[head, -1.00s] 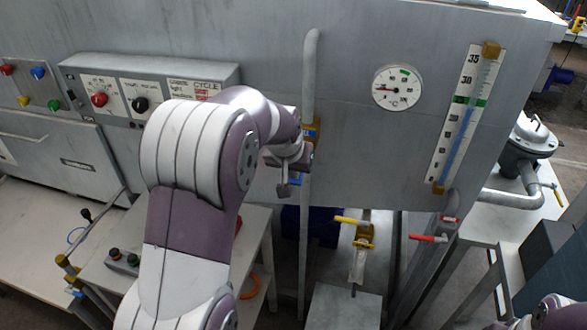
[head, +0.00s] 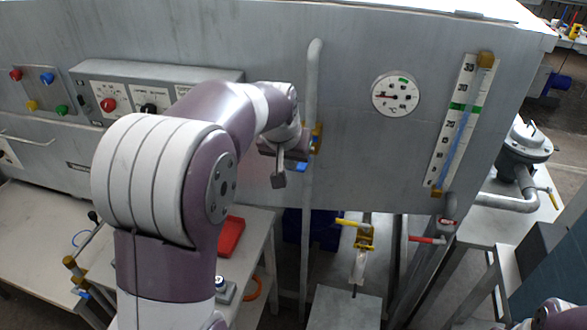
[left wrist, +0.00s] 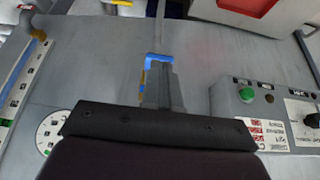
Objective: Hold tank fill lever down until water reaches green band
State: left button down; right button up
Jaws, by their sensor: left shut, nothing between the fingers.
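The fill lever shows as a blue handle (head: 299,167) by the brass valve (head: 317,137) on the grey vertical pipe. My left gripper (head: 300,150) is at the lever, partly hidden by its own wrist. In the left wrist view its closed fingers (left wrist: 160,80) lie against or just in front of the blue handle (left wrist: 160,57); contact is unclear. The sight gauge (head: 437,165) on the tank front has a blue water column (head: 461,140), its top close to the green band (head: 457,106); the exact level is too small to read. My right gripper is out of view.
A round dial (head: 396,94) sits between pipe and gauge. A control box (head: 205,75) with knobs is on the left. Yellow (head: 350,223) and red (head: 425,240) valve handles are below the tank.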

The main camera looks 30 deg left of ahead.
pick_arm(q)
jog(key=s+d+f+m+g, duration=0.1)
jog(key=s+d+f+g, duration=0.1)
jog(key=s+d+f, duration=0.3)
jog(key=s+d+f+m+g+h, duration=0.1)
jog(key=s+d+f, duration=0.4)
jog(key=s+f, duration=0.4)
jog(key=shift+s+d+f+m+g+b, duration=0.3)
jog(key=shift+s+d+m+g, duration=0.1)
jog(key=shift+s, duration=0.65)
dwell(0.5)
